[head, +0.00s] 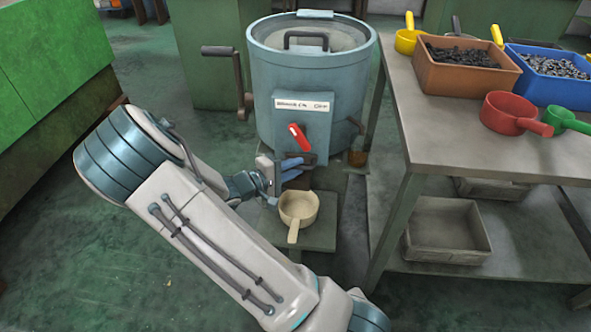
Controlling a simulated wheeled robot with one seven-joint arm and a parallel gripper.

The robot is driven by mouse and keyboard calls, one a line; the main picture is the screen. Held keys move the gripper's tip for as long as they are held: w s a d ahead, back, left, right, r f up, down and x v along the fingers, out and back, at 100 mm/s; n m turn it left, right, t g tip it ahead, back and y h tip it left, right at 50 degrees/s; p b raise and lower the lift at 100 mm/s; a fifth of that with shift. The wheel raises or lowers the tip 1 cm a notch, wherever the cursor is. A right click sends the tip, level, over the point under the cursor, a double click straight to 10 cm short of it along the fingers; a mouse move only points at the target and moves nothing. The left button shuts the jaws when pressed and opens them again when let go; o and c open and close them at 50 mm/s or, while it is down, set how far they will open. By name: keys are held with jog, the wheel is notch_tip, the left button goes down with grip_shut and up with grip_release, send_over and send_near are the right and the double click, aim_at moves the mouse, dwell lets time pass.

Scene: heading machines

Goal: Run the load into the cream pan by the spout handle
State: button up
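A cream pan (299,206) with a handle toward the camera stands on a low green stand (318,238), below the front of a blue-grey drum machine (275,90). A red handle (298,137) slants on the machine's front, under a white label. A dark brown part, perhaps the spout, shows just below it. My gripper (297,169) is in front of the machine, below the red handle and above the pan. Its fingers are small and partly merge with the parts behind, so I cannot tell if they touch anything. I see no load in the pan.
At right, a table (440,140) holds an orange bin (466,77) of dark pieces, a blue bin (550,80), and red (510,113), green (566,122) and yellow (407,41) scoops. A grey tray (445,232) sits on its lower shelf. Floor at left is clear.

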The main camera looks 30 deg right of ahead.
jog(key=shift+d, duration=0.4)
grip_shut()
jog(key=s+a, duration=0.2)
jog(key=s, duration=0.1)
grip_release()
jog(key=shift+a, duration=0.15)
jog(key=p+v, duration=0.3)
jog(key=v, duration=1)
jog(key=shift+a, duration=0.3)
